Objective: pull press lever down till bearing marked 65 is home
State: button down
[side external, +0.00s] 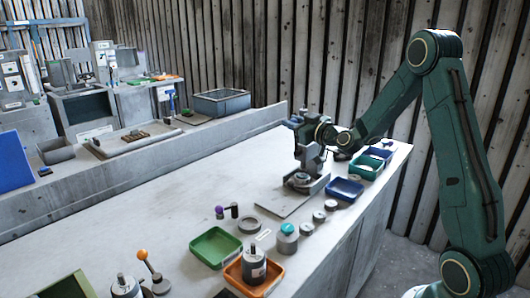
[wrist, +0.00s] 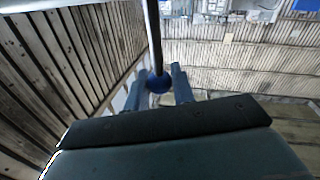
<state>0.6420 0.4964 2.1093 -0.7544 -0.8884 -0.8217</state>
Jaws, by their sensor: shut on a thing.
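The press (side external: 309,160) stands at the far part of the bench, a grey upright column on a base. A grey round part (side external: 299,180) sits at its foot; I can read no mark on it. My gripper (side external: 325,133) is at the upper part of the press. In the wrist view, my gripper (wrist: 157,88) is shut on the blue knob (wrist: 159,84) of the dark press lever (wrist: 153,35), whose rod runs up out of the picture. The lever is hard to make out in the side view. I cannot tell which part is the bearing marked 65.
A blue tray (side external: 345,188) and a green tray (side external: 367,166) stand right of the press. Several grey round parts (side external: 319,216) lie in front. Nearer are another green tray (side external: 216,248) and an orange tray (side external: 268,272). The bench's left middle is clear.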

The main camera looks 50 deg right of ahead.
jog(key=s+f, duration=0.4)
jog(key=s, duration=0.6)
jog(key=shift+s+f, duration=0.15)
jog(key=shift+f, duration=0.15)
dwell(0.4)
jog(key=c, duration=1.2)
grip_release()
jog(key=shift+c, duration=0.2)
jog(key=shift+r, duration=0.4)
notch_tip(320, 180, up, 19)
jog(key=shift+r, duration=0.2)
